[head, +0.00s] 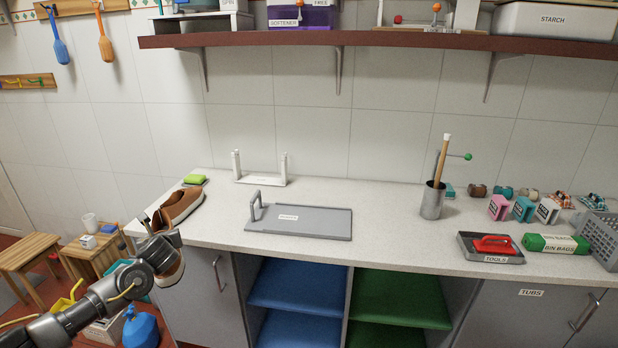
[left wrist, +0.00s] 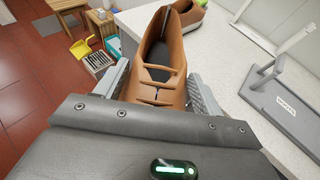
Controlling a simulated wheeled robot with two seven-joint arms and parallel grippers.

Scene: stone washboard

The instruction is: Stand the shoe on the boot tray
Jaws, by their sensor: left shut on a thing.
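My left gripper (head: 160,240) is shut on a brown shoe (head: 173,270) with a pale sole, at the counter's left front corner. In the left wrist view, the held shoe (left wrist: 166,45) sits between the two fingers (left wrist: 160,92), its laces and opening showing. In the head view the gripper hides much of it. A second brown shoe (head: 182,204) lies on the counter just beyond; its edge shows in the left wrist view (left wrist: 193,14). The grey boot tray (head: 328,218), with an upright handle at its left end, lies flat and empty to the right. My right gripper is out of view.
A white two-post stand (head: 262,181) is behind the tray, and a green sponge (head: 194,179) is behind the second shoe. A metal pot (head: 432,203) with a brush stands farther right. The counter between the tray and the pot is clear. A shelf (head: 370,39) runs above.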

